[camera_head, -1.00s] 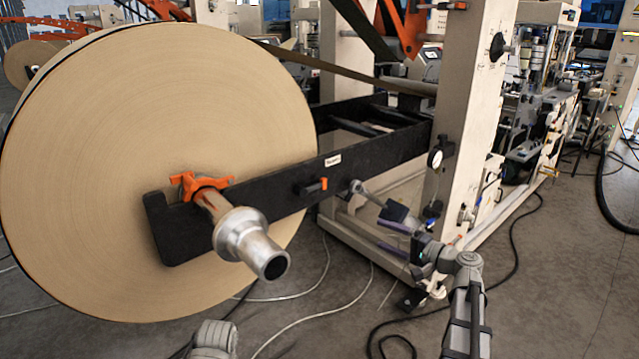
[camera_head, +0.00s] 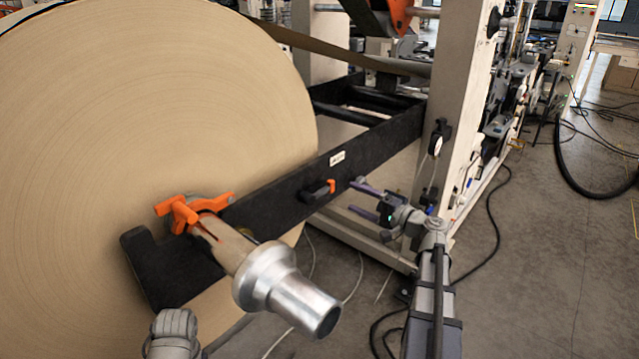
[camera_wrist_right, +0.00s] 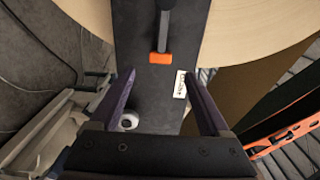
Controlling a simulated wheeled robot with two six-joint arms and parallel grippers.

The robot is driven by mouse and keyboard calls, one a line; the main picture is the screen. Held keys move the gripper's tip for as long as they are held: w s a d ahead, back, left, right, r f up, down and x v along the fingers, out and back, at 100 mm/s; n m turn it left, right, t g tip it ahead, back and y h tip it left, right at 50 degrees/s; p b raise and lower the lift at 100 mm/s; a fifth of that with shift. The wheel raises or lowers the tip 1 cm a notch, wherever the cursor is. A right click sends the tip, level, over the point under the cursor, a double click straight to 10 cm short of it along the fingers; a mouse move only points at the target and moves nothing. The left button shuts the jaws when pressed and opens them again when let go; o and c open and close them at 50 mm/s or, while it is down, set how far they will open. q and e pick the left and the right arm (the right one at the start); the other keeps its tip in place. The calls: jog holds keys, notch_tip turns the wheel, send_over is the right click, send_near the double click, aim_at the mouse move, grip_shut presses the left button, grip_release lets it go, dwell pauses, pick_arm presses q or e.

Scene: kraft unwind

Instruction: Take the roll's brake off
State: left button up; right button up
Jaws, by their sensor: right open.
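The brake lever (camera_head: 318,189) is a small black handle with an orange end, on the side of the black arm (camera_head: 270,190) that carries the roll (camera_head: 150,130). In the right wrist view the lever (camera_wrist_right: 164,32) lies ahead of the fingertips, its orange end (camera_wrist_right: 160,57) nearest them. My right gripper (camera_head: 352,195) is open and empty, to the right of the lever, apart from it. In the wrist view its fingers (camera_wrist_right: 160,78) straddle the line of the lever. A white label (camera_head: 337,158) is on the arm above the lever. My left gripper is not seen.
A metal shaft end (camera_head: 285,285) sticks out from the roll towards me, with an orange clamp (camera_head: 190,212) behind it. A cream machine post (camera_head: 455,110) stands right of the gripper. Cables lie on the floor (camera_head: 545,260), which is otherwise open at right.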

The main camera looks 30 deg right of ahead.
aim_at(333, 188)
jog(key=shift+x, duration=4.2)
jog(key=shift+c, duration=0.3)
grip_shut()
